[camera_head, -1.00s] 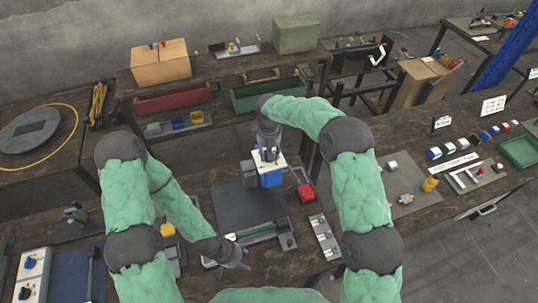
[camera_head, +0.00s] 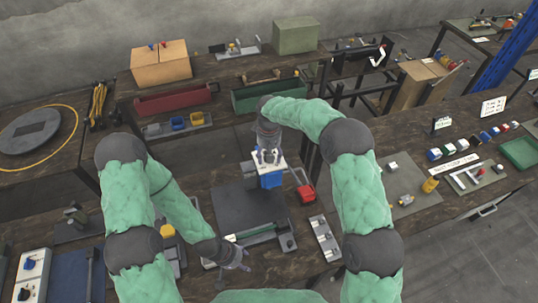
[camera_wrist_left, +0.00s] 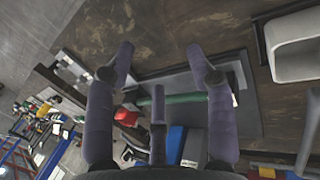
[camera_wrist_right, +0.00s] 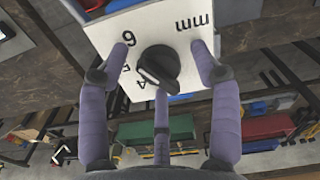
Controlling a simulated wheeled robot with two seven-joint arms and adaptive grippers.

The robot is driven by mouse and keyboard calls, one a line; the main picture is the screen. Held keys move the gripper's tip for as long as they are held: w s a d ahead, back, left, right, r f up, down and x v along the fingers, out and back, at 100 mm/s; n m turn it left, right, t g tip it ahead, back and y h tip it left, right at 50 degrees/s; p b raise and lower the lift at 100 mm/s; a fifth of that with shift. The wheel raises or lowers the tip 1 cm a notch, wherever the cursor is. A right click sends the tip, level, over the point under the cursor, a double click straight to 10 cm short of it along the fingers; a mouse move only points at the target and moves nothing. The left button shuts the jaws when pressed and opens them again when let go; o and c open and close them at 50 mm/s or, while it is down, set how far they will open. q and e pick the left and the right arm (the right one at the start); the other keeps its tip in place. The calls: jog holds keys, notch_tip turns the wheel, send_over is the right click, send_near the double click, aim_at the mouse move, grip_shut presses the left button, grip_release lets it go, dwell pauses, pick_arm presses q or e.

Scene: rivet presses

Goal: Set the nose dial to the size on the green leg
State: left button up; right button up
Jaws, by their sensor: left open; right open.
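The nose dial is a black knob (camera_wrist_right: 158,67) on a white plate (camera_wrist_right: 185,30) marked "mm", with 6, 5 and 4 visible at its left. The knob's exact setting is hard to tell. My right gripper (camera_wrist_right: 160,75) is open, its fingers apart around the knob; contact cannot be confirmed. In the head view, this white plate (camera_head: 280,161) tops the blue press body (camera_head: 271,179), under my right gripper (camera_head: 266,156). A green leg (camera_wrist_left: 182,98) lies by the press in the left wrist view; no size is readable. My left gripper (camera_head: 238,262) is open and empty near it.
Red (camera_head: 173,99) and green (camera_head: 268,94) trays stand behind. The right bench holds several coloured blocks and a green tray (camera_head: 520,151).

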notch_tip(320, 180, up, 12)
dwell(0.5)
dwell(0.4)
